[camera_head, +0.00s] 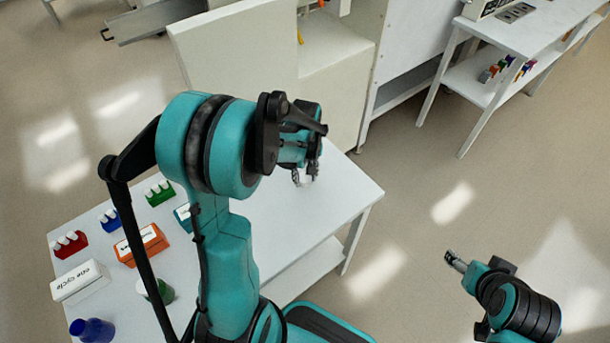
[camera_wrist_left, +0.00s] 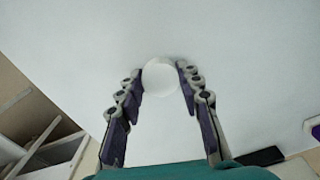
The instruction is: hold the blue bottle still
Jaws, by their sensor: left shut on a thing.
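A blue bottle (camera_head: 92,330) stands at the lower left of the white table (camera_head: 330,200) in the head view, partly cut off by the picture's edge. My left gripper (camera_head: 303,176) is far to its right, over the table's right part, and apart from it. In the left wrist view my left gripper (camera_wrist_left: 160,82) is shut on a white round thing (camera_wrist_left: 161,76), seen end-on between the fingertips. My right gripper (camera_head: 453,260) is over the floor at the right, away from the table; its finger opening is too small to judge.
On the table's left are a white labelled box (camera_head: 80,281), an orange box (camera_head: 142,245), red (camera_head: 70,244), blue (camera_head: 110,220) and green (camera_head: 159,193) holders with white-topped items, and a partly hidden green-and-white item (camera_head: 160,291). A white cabinet (camera_head: 240,60) stands behind.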

